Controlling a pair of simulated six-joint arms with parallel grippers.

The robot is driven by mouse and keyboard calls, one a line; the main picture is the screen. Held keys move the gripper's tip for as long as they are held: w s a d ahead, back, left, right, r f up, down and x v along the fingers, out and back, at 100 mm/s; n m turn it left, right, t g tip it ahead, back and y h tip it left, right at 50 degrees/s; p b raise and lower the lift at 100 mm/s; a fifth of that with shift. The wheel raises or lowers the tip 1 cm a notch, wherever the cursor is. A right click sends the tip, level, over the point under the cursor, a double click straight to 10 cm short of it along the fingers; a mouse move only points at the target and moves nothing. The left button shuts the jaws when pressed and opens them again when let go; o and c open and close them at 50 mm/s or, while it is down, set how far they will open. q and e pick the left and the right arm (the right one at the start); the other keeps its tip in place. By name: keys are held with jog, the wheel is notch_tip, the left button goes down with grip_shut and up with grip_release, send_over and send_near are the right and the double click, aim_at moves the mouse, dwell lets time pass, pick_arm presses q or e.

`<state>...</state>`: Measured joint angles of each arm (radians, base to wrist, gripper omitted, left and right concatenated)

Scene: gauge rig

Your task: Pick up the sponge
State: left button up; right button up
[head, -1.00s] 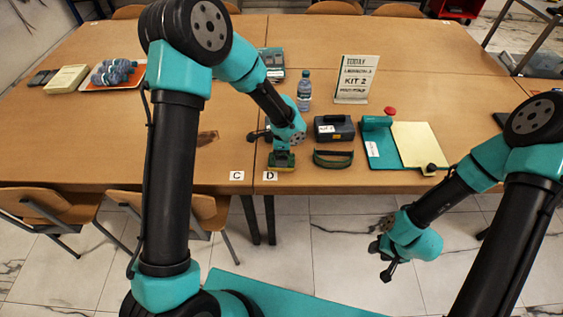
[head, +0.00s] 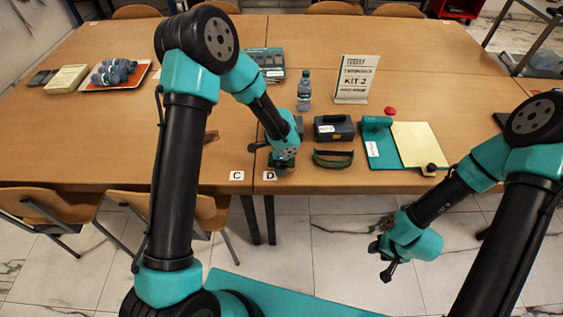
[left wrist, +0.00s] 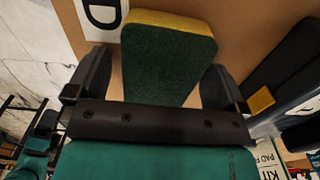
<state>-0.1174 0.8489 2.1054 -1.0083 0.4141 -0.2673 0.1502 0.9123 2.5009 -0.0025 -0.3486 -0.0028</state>
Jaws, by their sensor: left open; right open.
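The sponge (left wrist: 167,55), dark green on top with a yellow layer below, lies on the table by the "D" card (left wrist: 100,12). In the head view it is mostly hidden under my left gripper (head: 282,160). In the left wrist view my left gripper (left wrist: 152,78) is open, with one finger on each side of the sponge. I see a gap beside each finger; whether the tips reach the table is unclear. My right gripper (head: 382,253) is open and empty, off the table's front edge above the floor.
A dark case (head: 334,128) and a green-handled item (head: 333,158) stand just right of the sponge. A teal board with a yellow pad (head: 413,143) lies further right. A bottle (head: 304,90) and a sign (head: 355,80) stand behind.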

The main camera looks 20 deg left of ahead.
pick_arm(q)
jog(key=c, duration=1)
jog(key=shift+r, duration=0.1)
jog(key=shift+r, duration=1.5)
jog(key=shift+s+r, duration=0.15)
jog(key=shift+r, duration=0.1)
jog(key=s+d+r, duration=0.1)
jog(key=s+d, duration=0.3)
jog(key=s, duration=1.1)
jog(key=shift+d+r, duration=0.15)
jog(key=shift+d, duration=0.05)
